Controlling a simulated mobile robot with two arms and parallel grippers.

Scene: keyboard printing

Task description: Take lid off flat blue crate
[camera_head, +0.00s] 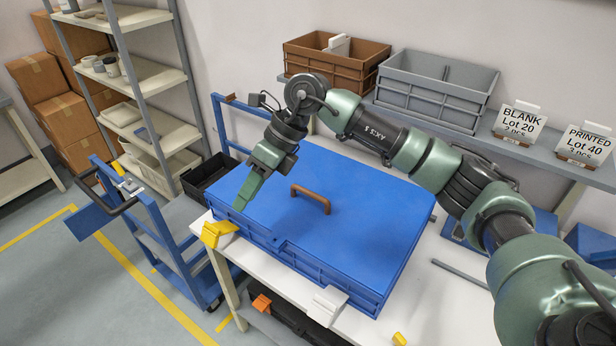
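The flat blue crate (345,287) sits on a white table. Its blue lid (350,232) lies on top and covers the inside. A brown arched handle (311,198) stands at the lid's middle. My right arm reaches in from the right, across the lid's far right part. My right gripper (240,204), with green fingers, points down near the lid's left corner, left of the handle and apart from it. The fingers overlap in this view, so their opening cannot be told. Nothing shows held in them. My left gripper is not in view.
A yellow piece (217,233) sits by the crate's left corner and a white piece (328,302) at its front. Brown (334,70) and grey (436,90) bins stand on the rear shelf beside label signs. A blue cart (172,240) stands left.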

